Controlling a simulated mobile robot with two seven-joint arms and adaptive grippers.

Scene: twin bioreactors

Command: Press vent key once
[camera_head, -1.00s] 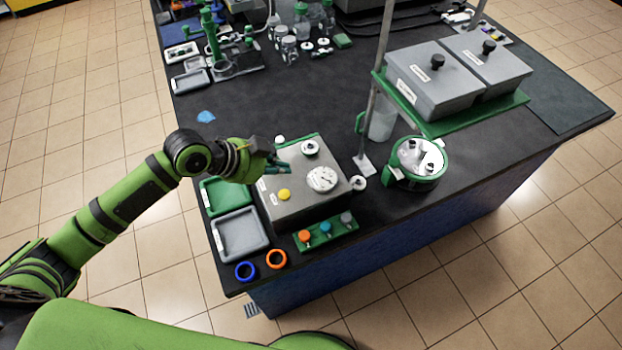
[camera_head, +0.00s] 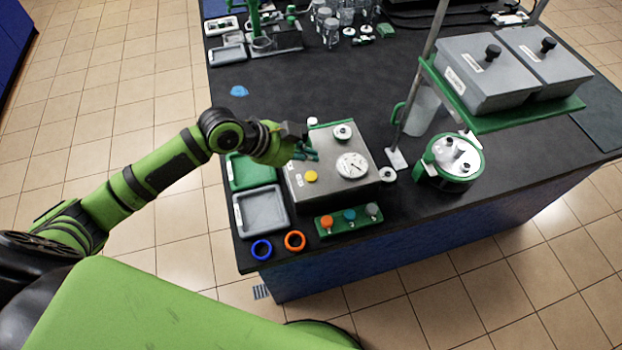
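A grey control box (camera_head: 335,188) stands near the front left edge of the dark bench. Its top carries a yellow key (camera_head: 311,176), a round white gauge (camera_head: 352,165), a white-ringed knob (camera_head: 342,132) and small labels too small to read, so I cannot tell which key is the vent key. A small white round part (camera_head: 312,121) shows at the box's back left corner. My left gripper (camera_head: 306,153) is over the box's left part, behind the yellow key. I cannot tell whether it touches the box or how far its fingers are apart. My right gripper is not in view.
A green tray (camera_head: 237,177) and a grey tray (camera_head: 239,211) lie left of the box. A green strip with coloured knobs (camera_head: 350,223), a blue ring (camera_head: 261,249) and an orange ring (camera_head: 295,240) lie in front. A metal post (camera_head: 413,95) and a green-collared vessel (camera_head: 440,178) stand right.

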